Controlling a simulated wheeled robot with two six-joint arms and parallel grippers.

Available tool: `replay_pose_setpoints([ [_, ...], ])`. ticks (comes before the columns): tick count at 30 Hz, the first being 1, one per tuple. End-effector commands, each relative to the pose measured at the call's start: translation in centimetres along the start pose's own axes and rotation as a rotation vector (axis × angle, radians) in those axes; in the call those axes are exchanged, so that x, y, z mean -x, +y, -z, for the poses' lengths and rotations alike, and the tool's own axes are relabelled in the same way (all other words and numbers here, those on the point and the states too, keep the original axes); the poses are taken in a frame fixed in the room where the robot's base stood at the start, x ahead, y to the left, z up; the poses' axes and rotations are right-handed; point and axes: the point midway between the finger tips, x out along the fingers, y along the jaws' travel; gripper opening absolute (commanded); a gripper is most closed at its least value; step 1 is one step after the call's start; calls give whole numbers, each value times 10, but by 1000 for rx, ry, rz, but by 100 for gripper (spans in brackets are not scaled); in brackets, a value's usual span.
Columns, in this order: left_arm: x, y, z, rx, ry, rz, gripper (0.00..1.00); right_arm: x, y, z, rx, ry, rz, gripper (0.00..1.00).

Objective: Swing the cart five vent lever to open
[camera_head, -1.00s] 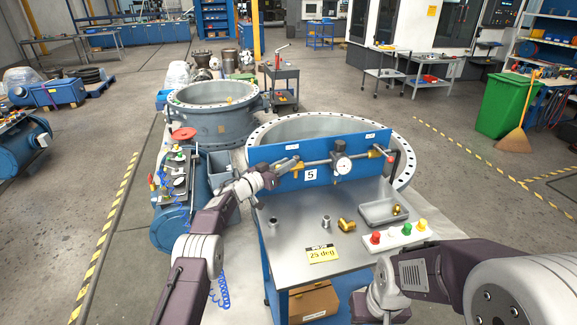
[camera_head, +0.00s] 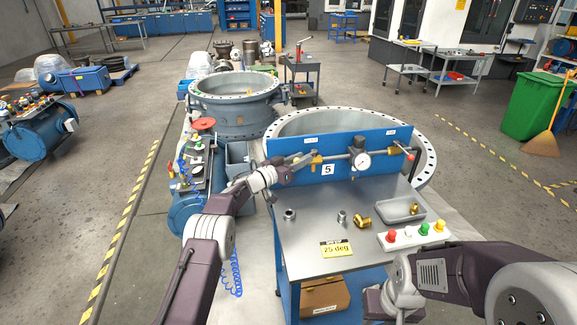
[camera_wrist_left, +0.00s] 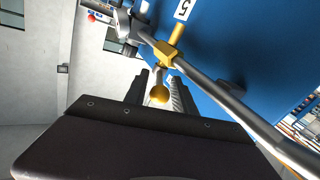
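Cart five's blue panel (camera_head: 365,147) carries a number 5 plate (camera_head: 328,169) and a horizontal pipe with a round gauge (camera_head: 362,161). A brass valve (camera_head: 316,158) sits at the pipe's left end; it also shows in the wrist view (camera_wrist_left: 166,53). A red-ended lever (camera_head: 411,157) is at the right end. I cannot read which is the vent. My left gripper (camera_head: 303,159) is at the brass valve. In the wrist view its fingers (camera_wrist_left: 158,82) stand apart, with a brass ball (camera_wrist_left: 159,94) showing between them; contact is unclear. My right gripper is out of view.
The cart top (camera_head: 300,240) holds metal fittings (camera_head: 290,214), a grey tray (camera_head: 400,212), a button box (camera_head: 412,237) and a yellow "25 deg" sign (camera_head: 336,249). A large flanged ring (camera_head: 427,160) stands behind the panel. Open floor lies at the left.

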Motion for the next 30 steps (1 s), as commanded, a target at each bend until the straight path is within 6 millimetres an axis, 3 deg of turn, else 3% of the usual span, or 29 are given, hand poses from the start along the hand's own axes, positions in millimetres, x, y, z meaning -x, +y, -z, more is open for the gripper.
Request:
replay_pose_setpoints([
  [2,6,0,1,1,1,3,32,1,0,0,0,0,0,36],
  [4,13,-2,-7,-2,2,3,32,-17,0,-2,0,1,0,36],
  [21,58,-2,-8,-4,4,3,32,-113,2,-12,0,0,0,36],
  [30,74,0,-3,-1,2,2,32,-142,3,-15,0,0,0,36],
])
